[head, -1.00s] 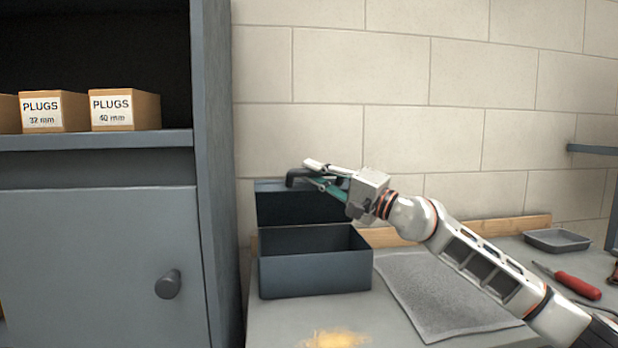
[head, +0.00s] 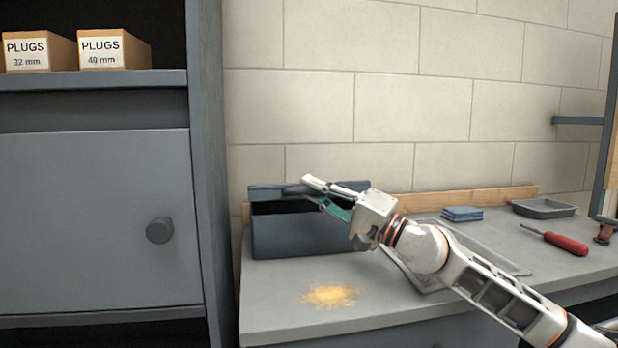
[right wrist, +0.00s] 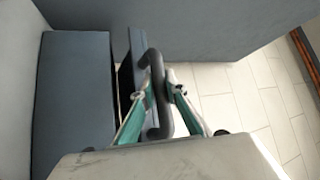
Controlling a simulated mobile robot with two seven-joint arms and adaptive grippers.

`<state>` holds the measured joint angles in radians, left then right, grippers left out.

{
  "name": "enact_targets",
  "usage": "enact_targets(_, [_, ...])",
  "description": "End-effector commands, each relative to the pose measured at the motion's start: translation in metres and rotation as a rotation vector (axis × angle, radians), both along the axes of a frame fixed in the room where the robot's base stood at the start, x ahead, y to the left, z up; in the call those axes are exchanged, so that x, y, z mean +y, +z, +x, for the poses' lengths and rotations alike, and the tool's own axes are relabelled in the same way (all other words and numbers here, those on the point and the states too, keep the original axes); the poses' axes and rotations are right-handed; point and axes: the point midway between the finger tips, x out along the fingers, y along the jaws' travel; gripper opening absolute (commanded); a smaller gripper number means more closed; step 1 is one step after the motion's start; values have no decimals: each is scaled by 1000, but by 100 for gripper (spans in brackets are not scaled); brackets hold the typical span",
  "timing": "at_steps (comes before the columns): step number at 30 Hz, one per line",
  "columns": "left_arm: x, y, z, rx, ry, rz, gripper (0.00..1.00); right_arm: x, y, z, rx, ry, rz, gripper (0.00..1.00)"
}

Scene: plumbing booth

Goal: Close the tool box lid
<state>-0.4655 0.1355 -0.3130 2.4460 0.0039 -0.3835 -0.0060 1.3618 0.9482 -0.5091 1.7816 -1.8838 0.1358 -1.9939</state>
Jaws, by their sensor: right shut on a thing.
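The blue-grey tool box (head: 290,240) stands on the bench beside the tall cabinet. Its lid (head: 266,192) is partly lowered and still tilted, with a dark gap between it and the box. My right gripper (head: 316,192) is over the lid. In the right wrist view, the teal-padded fingers (right wrist: 158,85) are shut around the dark lid handle (right wrist: 155,122), and the lid (right wrist: 134,50) shows beside the dark opening. My left gripper is not in view.
The grey cabinet (head: 95,220) stands close on the left. A grey mat (head: 425,280) lies under my right arm. A blue stack (head: 462,214), a tray (head: 543,208) and a red screwdriver (head: 565,243) are to the right. Yellow dust (head: 332,296) lies before the box.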

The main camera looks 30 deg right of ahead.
Motion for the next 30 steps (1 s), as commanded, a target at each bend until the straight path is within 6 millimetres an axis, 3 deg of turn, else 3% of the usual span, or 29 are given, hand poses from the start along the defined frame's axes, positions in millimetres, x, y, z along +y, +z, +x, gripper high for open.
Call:
enact_targets(1, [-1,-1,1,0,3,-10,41,2,-14,1,6,5,2,0])
enact_targets(9, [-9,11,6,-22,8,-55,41,1,-35,1,0,4,2,0])
enact_targets(17, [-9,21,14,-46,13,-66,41,1,-39,1,-3,5,2,0])
enact_targets(26, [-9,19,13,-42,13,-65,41,1,-39,1,-4,4,2,0])
enact_targets(27, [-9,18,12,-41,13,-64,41,1,-39,1,-4,4,2,15])
enact_targets(28, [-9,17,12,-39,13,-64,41,1,-39,1,-4,4,2,23])
enact_targets(29, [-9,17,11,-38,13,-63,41,1,-39,1,-4,4,2,30])
enact_targets(30, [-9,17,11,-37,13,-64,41,1,-39,2,-4,4,2,30])
